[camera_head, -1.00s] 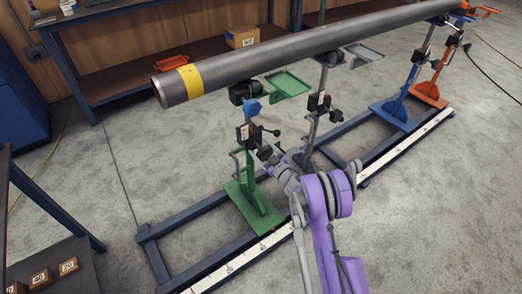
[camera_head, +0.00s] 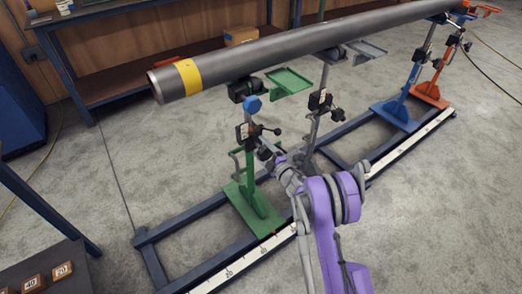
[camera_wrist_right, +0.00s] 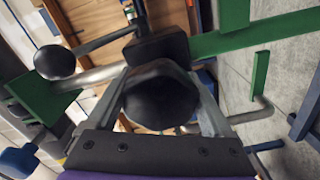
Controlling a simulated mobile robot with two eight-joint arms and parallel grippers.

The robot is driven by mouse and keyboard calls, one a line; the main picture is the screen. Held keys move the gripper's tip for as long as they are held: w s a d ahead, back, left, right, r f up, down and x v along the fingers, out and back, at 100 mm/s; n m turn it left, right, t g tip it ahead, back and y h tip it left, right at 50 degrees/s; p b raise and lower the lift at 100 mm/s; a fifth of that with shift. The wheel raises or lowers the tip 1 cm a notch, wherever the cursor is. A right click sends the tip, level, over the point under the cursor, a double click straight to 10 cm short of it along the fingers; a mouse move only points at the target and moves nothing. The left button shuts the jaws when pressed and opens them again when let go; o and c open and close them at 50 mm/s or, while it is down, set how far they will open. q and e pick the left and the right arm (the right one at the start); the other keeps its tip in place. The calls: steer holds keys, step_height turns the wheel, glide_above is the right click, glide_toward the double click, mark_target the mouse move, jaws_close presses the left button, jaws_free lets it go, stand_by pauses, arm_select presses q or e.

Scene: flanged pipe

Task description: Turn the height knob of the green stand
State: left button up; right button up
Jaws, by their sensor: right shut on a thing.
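The green stand (camera_head: 249,172) stands upright on the floor frame, under the near part of the grey pipe (camera_head: 310,47) with a yellow band. In the head view my gripper largely hides the held knob. My left gripper is in neither view.
A grey stand (camera_head: 318,110) is close to the right of the green one. Blue (camera_head: 400,108) and orange (camera_head: 433,88) stands are farther right. A marked scale (camera_head: 225,272) runs along the frame's near side. A bench stands behind the pipe.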

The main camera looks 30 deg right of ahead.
steer(key=n, duration=0.5)
steer(key=shift+f+n+b, duration=0.1)
steer(key=shift+n+b, duration=0.25)
steer(key=shift+n, duration=0.05)
steer(key=n, duration=0.4)
steer(key=shift+n, duration=0.4)
steer(key=o, duration=1.1)
steer(key=s, duration=0.7)
steer(key=s+p, duration=0.1)
steer(key=s, duration=0.3)
steer(key=shift+d, duration=0.4)
steer(key=shift+w, duration=0.1)
